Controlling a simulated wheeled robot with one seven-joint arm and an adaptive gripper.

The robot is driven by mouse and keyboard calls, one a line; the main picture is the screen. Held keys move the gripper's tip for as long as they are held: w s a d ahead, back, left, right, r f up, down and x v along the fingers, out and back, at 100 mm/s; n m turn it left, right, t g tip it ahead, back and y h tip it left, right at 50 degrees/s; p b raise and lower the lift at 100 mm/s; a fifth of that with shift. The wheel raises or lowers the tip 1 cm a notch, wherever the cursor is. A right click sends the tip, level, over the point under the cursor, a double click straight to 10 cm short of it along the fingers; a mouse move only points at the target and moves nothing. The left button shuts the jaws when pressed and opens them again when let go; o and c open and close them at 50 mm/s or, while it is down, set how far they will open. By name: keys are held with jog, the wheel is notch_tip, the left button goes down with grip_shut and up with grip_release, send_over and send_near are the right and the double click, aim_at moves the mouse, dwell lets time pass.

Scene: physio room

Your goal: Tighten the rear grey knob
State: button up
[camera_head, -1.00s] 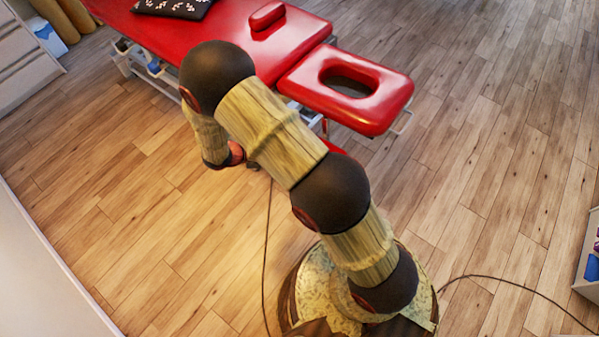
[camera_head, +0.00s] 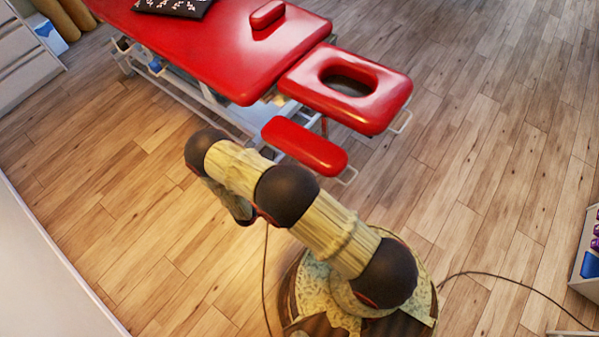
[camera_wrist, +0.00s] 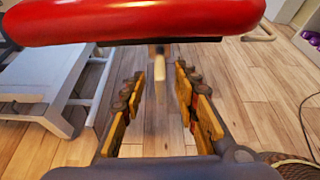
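I cannot make out the rear grey knob for certain. In the wrist view a small dark and pale upright part (camera_wrist: 160,62) shows below a red pad (camera_wrist: 135,20), beyond and between my fingers; I cannot tell whether it is the knob. My gripper (camera_wrist: 167,75) is open, its two fingers apart with nothing gripped, and sits below the level of the pad. In the head view my arm hides the gripper. The red treatment table (camera_head: 215,50) carries a headrest with a face hole (camera_head: 385,95) and a lower small red armrest pad (camera_head: 305,147).
A pale metal frame (camera_wrist: 55,95) stands at the left in the wrist view. A white shelf unit (camera_head: 588,262) is at the right edge in the head view. Thin cables lie on the wooden floor. Floor left of the arm is clear.

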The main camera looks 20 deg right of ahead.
jog(key=shift+b+x, duration=0.6)
jog(key=shift+x, duration=2.05)
jog(key=c, duration=0.3)
jog(key=c, duration=0.4)
grip_shut()
